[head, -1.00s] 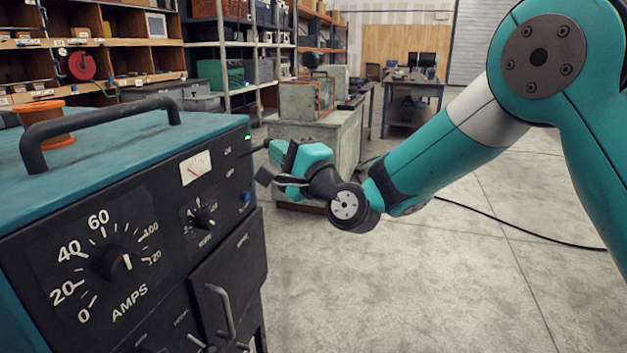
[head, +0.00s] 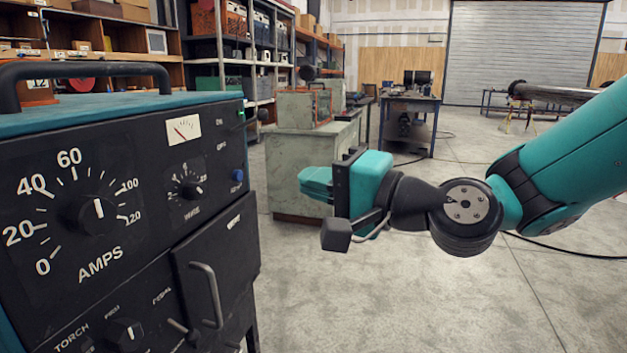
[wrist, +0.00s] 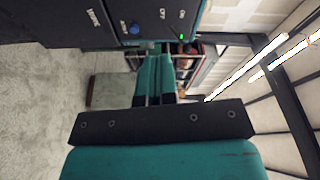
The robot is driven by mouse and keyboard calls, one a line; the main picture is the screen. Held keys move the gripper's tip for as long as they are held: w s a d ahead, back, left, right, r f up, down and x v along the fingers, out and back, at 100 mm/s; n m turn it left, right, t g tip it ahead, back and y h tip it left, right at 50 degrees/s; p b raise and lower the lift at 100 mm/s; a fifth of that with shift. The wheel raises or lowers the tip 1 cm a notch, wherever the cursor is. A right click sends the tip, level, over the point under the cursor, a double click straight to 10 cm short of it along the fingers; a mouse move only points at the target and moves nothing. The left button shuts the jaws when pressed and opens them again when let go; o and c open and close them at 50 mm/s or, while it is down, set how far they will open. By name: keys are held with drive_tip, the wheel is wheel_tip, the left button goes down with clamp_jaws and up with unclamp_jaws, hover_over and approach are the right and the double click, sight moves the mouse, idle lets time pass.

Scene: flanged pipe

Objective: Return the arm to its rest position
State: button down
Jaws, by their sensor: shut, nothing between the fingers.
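My gripper (head: 316,183) is teal and black and hangs in the air to the right of the welding machine (head: 110,200) in the head view. The machine's black front panel (wrist: 100,20) shows at the top of the wrist view.
A grey-green cabinet (head: 300,165) stands behind my gripper. A blue workbench (head: 408,115) stands farther back, and a pipe on a stand (head: 555,93) is at the far right. Shelves (head: 235,50) line the back left. The floor below my gripper is clear.

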drive_tip(key=s+d+f+n+g+h+p, duration=0.1)
drive_tip(key=s+d+f+n+g+h, duration=0.5)
drive_tip(key=s, duration=0.4)
drive_tip(key=s+d+f+n+g+h, duration=0.4)
drive_tip(key=s+d+n+h, duration=0.15)
drive_tip(key=s+d, duration=0.35)
wheel_tip(320, 180, up, 18)
drive_tip(key=a+p, duration=0.1)
drive_tip(key=p, duration=1.7)
drive_tip(key=shift+s+a+y+p, duration=0.2)
drive_tip(key=shift+s+y+p, duration=0.05)
drive_tip(key=shift+y+p, duration=0.1)
drive_tip(key=shift+a, duration=0.1)
